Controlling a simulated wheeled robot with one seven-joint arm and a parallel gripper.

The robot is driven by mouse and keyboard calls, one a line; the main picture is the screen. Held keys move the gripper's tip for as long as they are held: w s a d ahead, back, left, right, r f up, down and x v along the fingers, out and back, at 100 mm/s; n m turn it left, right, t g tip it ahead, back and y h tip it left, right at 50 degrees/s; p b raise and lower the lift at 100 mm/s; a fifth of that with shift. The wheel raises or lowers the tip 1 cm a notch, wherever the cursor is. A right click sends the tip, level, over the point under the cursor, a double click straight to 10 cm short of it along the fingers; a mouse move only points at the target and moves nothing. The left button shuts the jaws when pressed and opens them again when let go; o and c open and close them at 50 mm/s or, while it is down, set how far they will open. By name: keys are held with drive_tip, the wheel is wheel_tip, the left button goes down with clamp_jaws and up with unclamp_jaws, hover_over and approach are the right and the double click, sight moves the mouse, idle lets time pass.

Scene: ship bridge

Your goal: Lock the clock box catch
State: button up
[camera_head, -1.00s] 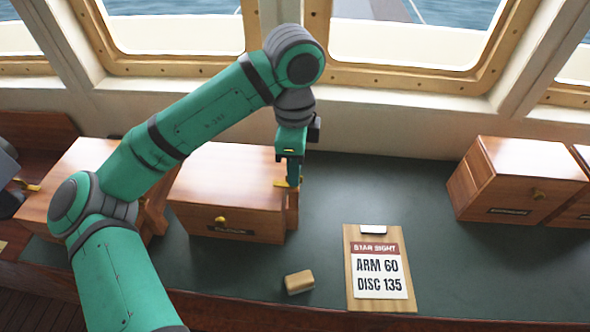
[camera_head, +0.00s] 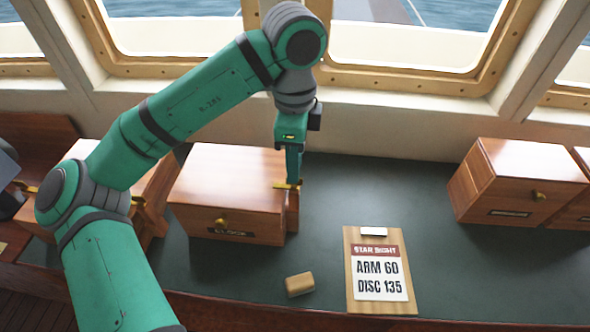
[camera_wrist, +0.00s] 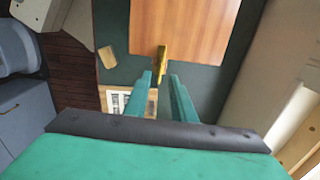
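The wooden clock box (camera_head: 230,185) stands on the dark green counter, with a dark label and a brass knob (camera_head: 221,222) on its front. A brass catch (camera_head: 286,185) sits at its right edge, partly hidden by my gripper. In the wrist view the brass catch (camera_wrist: 161,62) sticks out from the wooden box top (camera_wrist: 185,28). My gripper (camera_head: 292,183) points down at the box's right side. In the wrist view my gripper's (camera_wrist: 160,77) two green fingers are apart, with the catch just beyond and between their tips. I cannot tell whether they touch it.
A small tan block (camera_head: 299,284) and a board with a card reading "STAR SIGHT, ARM 60, DISC 135" (camera_head: 380,270) lie in front. More wooden boxes stand at right (camera_head: 515,180) and left (camera_head: 150,190). The counter (camera_head: 385,185) right of my gripper is clear.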

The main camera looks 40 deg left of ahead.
wheel_tip(320, 180, up, 8)
drive_tip(key=shift+f, duration=0.15)
idle(0.6)
